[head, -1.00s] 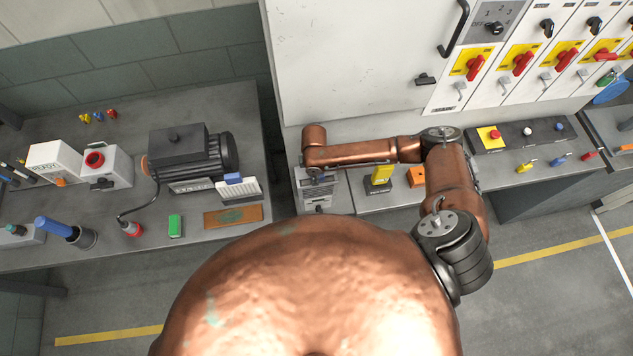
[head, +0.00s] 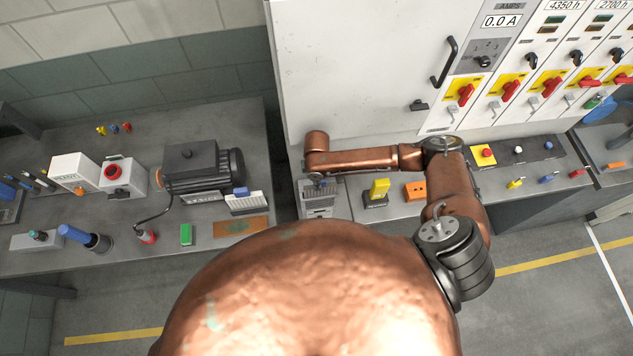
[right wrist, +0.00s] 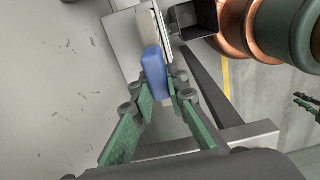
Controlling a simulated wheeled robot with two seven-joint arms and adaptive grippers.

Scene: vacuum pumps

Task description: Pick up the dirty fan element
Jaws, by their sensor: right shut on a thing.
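My right gripper's green fingers (right wrist: 162,92) are shut on a blue block-shaped part in the right wrist view. The blue part (right wrist: 153,72) adjoins a beige-white block (right wrist: 150,32), at a grey metal housing (right wrist: 122,28). I take the blue and beige piece to be the fan element; dirt on it cannot be made out. In the head view my right arm ends over a small grey unit (head: 320,206) at the bench edge, with a bit of blue under it; the fingers are mostly hidden there. A dark green jointed part at the wrist view's right edge may be my left gripper (right wrist: 306,106).
A similar white, finned piece with a blue top (head: 246,202) lies by the black motor (head: 195,168) on the left bench. A yellow block (head: 379,188) and an orange block (head: 415,191) stand right of the grey unit. A cabinet (head: 350,70) rises behind.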

